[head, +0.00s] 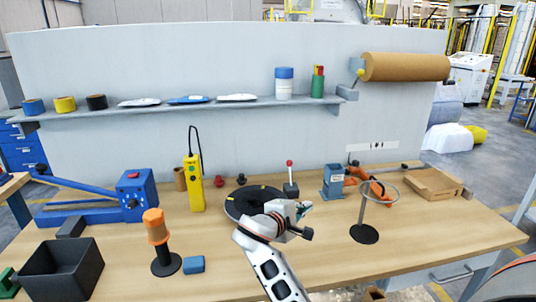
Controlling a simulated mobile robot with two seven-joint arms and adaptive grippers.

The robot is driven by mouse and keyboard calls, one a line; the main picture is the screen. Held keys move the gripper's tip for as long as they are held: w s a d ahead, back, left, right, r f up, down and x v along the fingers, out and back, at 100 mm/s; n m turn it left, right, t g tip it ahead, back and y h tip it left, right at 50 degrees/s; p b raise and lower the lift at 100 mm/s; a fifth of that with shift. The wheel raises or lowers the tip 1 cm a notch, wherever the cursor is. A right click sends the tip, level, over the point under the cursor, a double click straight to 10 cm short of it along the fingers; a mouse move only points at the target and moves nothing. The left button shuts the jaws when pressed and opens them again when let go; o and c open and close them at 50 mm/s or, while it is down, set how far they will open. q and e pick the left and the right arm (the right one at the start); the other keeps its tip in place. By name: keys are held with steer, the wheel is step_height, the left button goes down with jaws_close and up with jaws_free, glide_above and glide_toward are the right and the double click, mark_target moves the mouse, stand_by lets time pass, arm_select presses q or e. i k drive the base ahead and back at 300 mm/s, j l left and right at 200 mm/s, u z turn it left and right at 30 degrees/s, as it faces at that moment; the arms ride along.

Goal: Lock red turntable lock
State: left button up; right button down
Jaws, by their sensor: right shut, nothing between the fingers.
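The black round turntable (236,204) lies on the table near the middle, with its right front side hidden by my right arm. A lever with a red ball top (290,163) stands upright on a small dark block (291,188) just behind and right of the turntable; it looks like the red lock. A small dark red knob (219,181) stands behind the turntable. My right gripper (304,210) is shut and empty, at the right edge of the turntable and in front of the lever block, apart from the red ball. My left gripper is out of view.
A yellow control pendant (194,183) stands left of the turntable. A ring on a stand (364,233) and a blue-grey block (333,181) are to the right. An orange-topped post (157,240) and black bin (62,270) are at front left. The table's right front is clear.

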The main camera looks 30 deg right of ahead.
mark_target(289, 163)
steer(key=i, duration=1)
